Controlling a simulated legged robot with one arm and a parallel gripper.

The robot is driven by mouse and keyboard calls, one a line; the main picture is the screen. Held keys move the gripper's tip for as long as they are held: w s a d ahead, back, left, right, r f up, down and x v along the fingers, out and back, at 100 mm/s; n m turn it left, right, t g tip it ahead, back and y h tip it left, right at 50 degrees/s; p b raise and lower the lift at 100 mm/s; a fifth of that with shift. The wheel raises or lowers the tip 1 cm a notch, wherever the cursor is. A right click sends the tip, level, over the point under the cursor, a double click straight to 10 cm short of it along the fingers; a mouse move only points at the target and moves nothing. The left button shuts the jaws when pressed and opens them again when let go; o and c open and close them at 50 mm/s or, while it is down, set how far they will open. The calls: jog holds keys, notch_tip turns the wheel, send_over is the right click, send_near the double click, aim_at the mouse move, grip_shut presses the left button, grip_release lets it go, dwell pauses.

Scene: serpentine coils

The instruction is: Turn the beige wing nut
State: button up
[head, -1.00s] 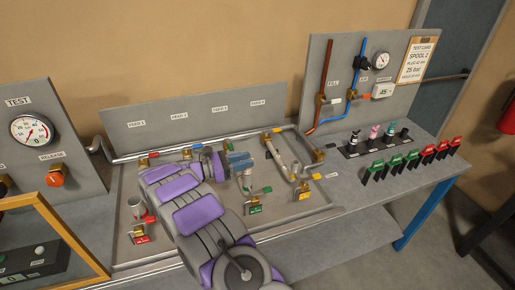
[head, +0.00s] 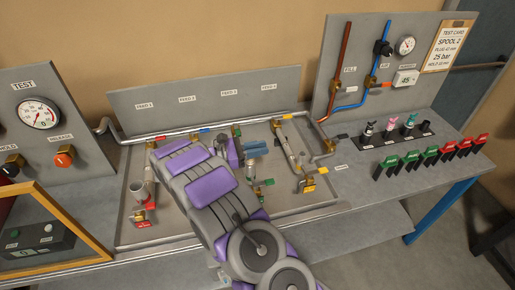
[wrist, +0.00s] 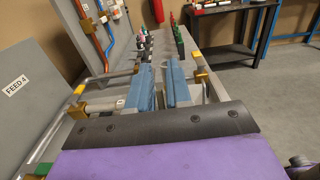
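My gripper (head: 255,148) has blue fingers and sits over the bench's pipe tray, left of a pale pipe leg (head: 288,143). In the wrist view the two blue fingers (wrist: 161,88) stand side by side with a narrow gap between them. Nothing is clearly held in that gap. A pale pipe with a brass-coloured fitting (wrist: 80,107) runs behind the left finger, and another brass-coloured fitting (wrist: 201,76) shows right of the fingers. I cannot single out the beige wing nut in either view; it may be hidden or too small.
A grey tray (head: 190,238) holds several pipe legs and valves with coloured tags. A gauge panel (head: 40,120) stands left and a fill panel (head: 345,60) back right. Green and red clamps (head: 430,155) line the right side. A rail (head: 220,128) runs along the back.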

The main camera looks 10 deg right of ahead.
jog(key=shift+a+f, duration=0.1)
grip_shut()
jog(key=shift+a, duration=0.35)
jog(key=shift+f+b, duration=0.15)
jog(key=shift+b, duration=0.25)
